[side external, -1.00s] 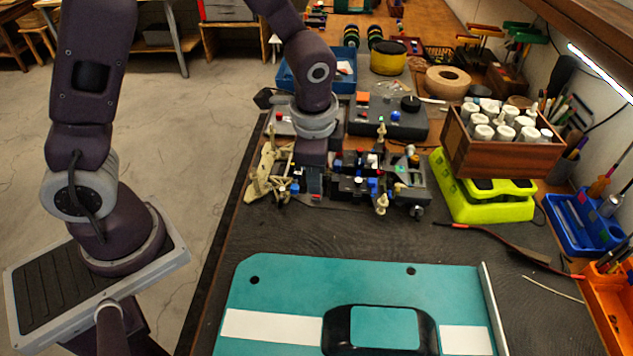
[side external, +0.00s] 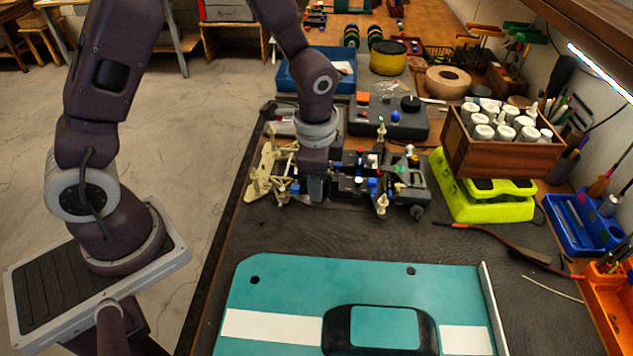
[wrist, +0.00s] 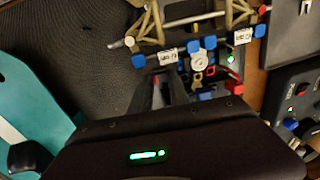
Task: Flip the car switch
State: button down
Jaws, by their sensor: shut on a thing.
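The RC car chassis (side external: 372,180) lies on the dark bench, with beige suspension arms at its left end and black, blue and red parts on top. My gripper (side external: 316,190) points down at the left-middle part of the car. In the wrist view, my gripper (wrist: 172,88) is among the car's small parts, near blue pieces with white labels. It is shut on a small part of the car. The fingers and my gripper body hide most of that part, so I cannot make out the switch or its position. A small green light (wrist: 231,58) glows on the car.
A teal car body shell (side external: 270,285) lies in front. A dark control box (side external: 402,122) stands close behind the car. A lime-green stand (side external: 480,203) and a wooden box of bottles (side external: 505,153) are to the right. Bare bench lies between car and shell.

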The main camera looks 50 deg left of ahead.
jog(key=g+h, duration=0.2)
jog(key=shift+w+a+g+h, duration=0.3)
jog(key=shift+w+a+g, duration=0.1)
jog(key=c, duration=1.5)
grip_release()
jog(key=shift+r, duration=0.1)
notch_tip(320, 180, up, 13)
jog(key=s+a+n+t, duration=0.1)
jog(key=s+n, duration=0.1)
jog(key=s+r+n+t, duration=0.2)
jog(key=s, duration=0.3)
jog(key=s+r+n+t+y, duration=0.1)
jog(key=s+r+n+t, duration=0.1)
jog(key=s, duration=0.4)
jog(key=s+r+n+t, duration=0.2)
jog(key=s+r+n, duration=0.1)
jog(key=s, duration=0.3)
jog(key=shift+s+r+n+y, duration=0.2)
jog(key=shift+r+n+y, duration=0.1)
jog(key=shift+r, duration=0.2)
